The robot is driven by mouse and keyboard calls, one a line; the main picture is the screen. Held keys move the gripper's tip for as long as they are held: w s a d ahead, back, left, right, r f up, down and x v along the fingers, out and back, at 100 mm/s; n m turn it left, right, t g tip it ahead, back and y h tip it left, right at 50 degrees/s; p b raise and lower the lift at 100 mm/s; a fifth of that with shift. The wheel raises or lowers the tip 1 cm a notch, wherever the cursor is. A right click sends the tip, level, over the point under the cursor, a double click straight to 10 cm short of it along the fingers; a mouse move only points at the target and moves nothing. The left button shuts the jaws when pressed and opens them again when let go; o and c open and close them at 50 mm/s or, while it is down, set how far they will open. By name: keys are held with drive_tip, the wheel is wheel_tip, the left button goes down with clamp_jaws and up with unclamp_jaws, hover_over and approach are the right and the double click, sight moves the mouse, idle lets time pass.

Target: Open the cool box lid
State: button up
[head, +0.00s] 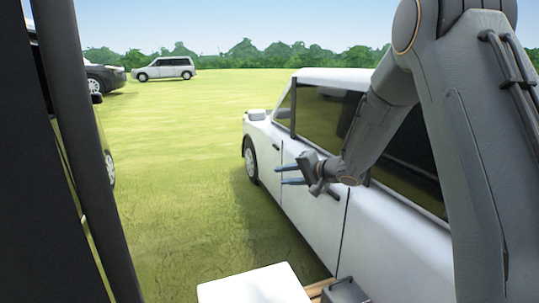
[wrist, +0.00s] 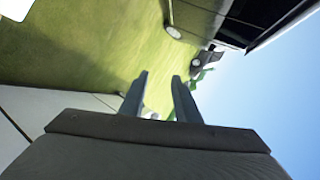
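No object in view is clearly recognisable as the cool box. A flat white top (head: 255,286) shows at the bottom edge of the head view; it may be the cool box lid, but most of its body is cut off. My gripper (head: 282,175) is well above and beyond this white top, beside the white car, with its fingers pointing left. The two fingers stand apart with nothing between them.
A white car (head: 315,213) stands close on the right, beside and behind my gripper. A wooden edge (head: 317,288) and a dark grey block (head: 345,291) lie right of the white top. A dark car (head: 104,78) and a white van (head: 164,68) stand farther off. Open grass lies between.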

drive_tip(key=s+d+f+n+h+b, duration=0.1)
drive_tip(key=s+d+f+h+b, duration=0.1)
drive_tip(key=s+d+f+h, duration=0.25)
drive_tip(key=s+d+f+n+h+b, duration=0.1)
drive_tip(key=s+d+f+h+b, duration=0.1)
drive_tip(key=s+d+h, duration=0.35)
drive_tip(key=s+d+f+n+g+b, duration=0.1)
drive_tip(key=s+d+f+g, duration=0.1)
drive_tip(key=s, duration=0.5)
drive_tip(key=s+d+f+g, duration=0.2)
drive_tip(key=s+d+f, duration=0.1)
drive_tip(key=s, duration=0.5)
drive_tip(key=shift+d+f+n+g+b, duration=0.2)
drive_tip(key=shift+f+n+g+b, duration=0.1)
drive_tip(key=shift+f+n+b, duration=0.15)
drive_tip(key=s+f+g, duration=0.1)
drive_tip(key=s, duration=0.3)
drive_tip(key=s+a+f+n+g, duration=0.1)
drive_tip(key=s, duration=0.3)
drive_tip(key=s+f+n+g+b, duration=0.1)
drive_tip(key=s, duration=0.3)
drive_tip(key=shift+a+y, duration=0.15)
drive_tip(key=shift+y, duration=0.15)
drive_tip(key=shift+c, duration=1.4)
drive_tip(key=shift+s, duration=0.2)
clamp_jaws()
